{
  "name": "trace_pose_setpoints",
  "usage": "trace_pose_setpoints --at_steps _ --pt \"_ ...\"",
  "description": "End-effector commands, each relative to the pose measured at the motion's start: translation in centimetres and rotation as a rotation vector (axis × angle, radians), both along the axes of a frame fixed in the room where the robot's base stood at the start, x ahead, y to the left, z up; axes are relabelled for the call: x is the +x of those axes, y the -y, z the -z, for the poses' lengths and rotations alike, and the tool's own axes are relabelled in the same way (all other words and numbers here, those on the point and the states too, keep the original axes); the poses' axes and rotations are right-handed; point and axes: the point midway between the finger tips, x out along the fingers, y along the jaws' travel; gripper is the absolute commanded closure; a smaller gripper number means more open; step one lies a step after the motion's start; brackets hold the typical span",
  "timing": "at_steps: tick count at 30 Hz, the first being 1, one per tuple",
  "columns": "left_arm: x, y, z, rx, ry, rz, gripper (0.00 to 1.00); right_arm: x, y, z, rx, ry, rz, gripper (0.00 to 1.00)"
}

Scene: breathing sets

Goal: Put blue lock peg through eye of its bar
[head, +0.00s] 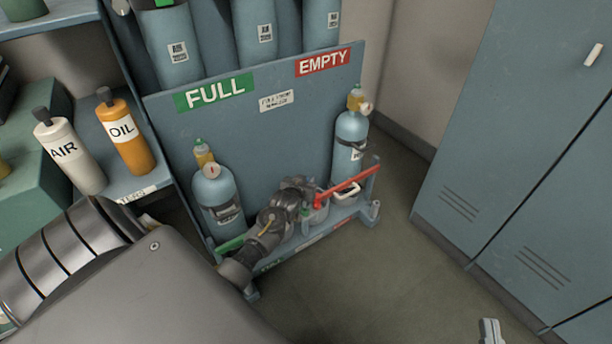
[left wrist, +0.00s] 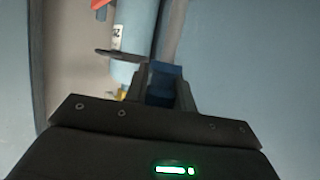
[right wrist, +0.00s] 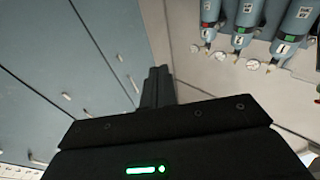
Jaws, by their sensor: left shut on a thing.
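My left gripper (head: 318,208) is low in front of the rack's right half, beside the red bar (head: 347,186). In the left wrist view it is shut on a dark blue piece, the blue lock peg (left wrist: 161,82), held between its fingers. In the head view my wrist hides the peg, and I cannot make out the bar's eye. A light blue cylinder (head: 351,140) with a dark strap stands behind the red bar. It also shows in the left wrist view (left wrist: 136,38). My right gripper (right wrist: 156,87) is empty, its fingers together, away from the rack.
A second cylinder (head: 216,192) stands on the rack's FULL side, with a green bar (head: 231,244) low in front. Shelves with an AIR bottle (head: 67,150) and an OIL bottle (head: 126,132) are at left. Lockers (head: 520,150) stand at right.

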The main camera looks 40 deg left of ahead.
Motion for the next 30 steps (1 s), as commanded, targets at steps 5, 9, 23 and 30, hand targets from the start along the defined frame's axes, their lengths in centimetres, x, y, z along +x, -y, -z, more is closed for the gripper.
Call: trace_pose_setpoints --at_steps 5,9,23,30 --pt "0.0 0.0 0.3 0.0 0.001 0.0 0.97 -0.2 -0.1 -0.4 0.015 0.028 -0.006 1.0" --pt "0.0 0.0 0.5 0.0 0.001 0.0 0.97 -0.4 -0.2 -0.7 0.026 0.049 -0.012 1.0" --pt "0.0 0.0 1.5 0.0 0.0 0.0 0.97 -0.8 -0.3 -1.9 0.072 0.13 -0.024 1.0" --pt "0.0 0.0 2.2 0.0 0.0 0.0 0.97 -0.7 0.0 -2.4 0.1 0.179 -0.016 1.0"
